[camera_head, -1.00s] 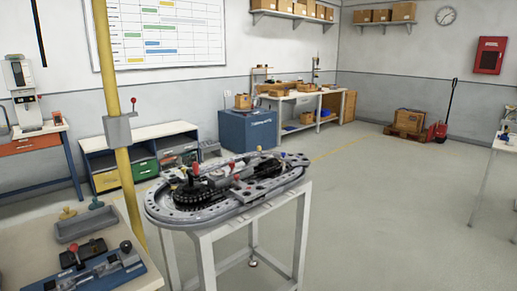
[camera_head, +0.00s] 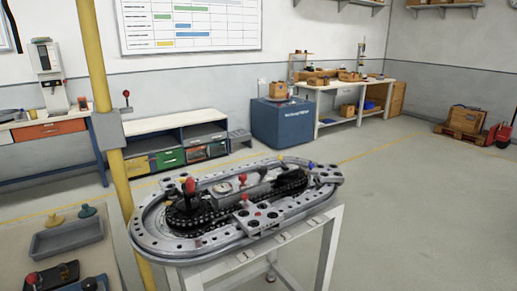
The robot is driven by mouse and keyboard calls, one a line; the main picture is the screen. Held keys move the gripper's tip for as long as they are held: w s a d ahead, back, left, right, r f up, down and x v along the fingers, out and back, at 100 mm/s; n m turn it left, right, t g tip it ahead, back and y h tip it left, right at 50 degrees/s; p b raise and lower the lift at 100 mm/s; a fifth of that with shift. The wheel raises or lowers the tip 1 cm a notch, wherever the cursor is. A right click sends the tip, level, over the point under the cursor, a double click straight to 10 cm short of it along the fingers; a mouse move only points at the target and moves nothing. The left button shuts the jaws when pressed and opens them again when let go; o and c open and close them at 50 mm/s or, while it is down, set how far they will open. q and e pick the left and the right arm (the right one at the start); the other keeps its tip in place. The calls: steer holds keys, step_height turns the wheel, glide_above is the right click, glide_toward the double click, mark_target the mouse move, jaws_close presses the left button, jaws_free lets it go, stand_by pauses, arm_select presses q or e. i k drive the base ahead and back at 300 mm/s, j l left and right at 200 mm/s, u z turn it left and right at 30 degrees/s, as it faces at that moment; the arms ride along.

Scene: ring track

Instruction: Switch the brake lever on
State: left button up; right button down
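An oval ring track (camera_head: 148,232) in grey metal stands on a pale-framed table (camera_head: 330,250) in the middle of the view. On it, a lever with a red knob (camera_head: 190,185) stands up at the left end of a black chain loop. A second red knob (camera_head: 243,178) shows near the track's middle. Another red-knobbed lever (camera_head: 126,95) points up from a grey box (camera_head: 107,131) on the yellow post. I cannot tell which of these is the brake lever, or its setting. Neither gripper is in view.
The yellow post (camera_head: 118,180) stands just left of the track. A bench with a grey tray (camera_head: 68,238) and a red-knobbed fixture (camera_head: 31,279) fills the lower left. A low shelf unit (camera_head: 165,138) and blue cabinet (camera_head: 282,122) stand behind. Floor (camera_head: 430,220) at right is clear.

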mark_target(280, 157)
steer(key=i+l+u, duration=0.35)
steer(key=i+l, duration=0.3)
steer(key=l, duration=0.1)
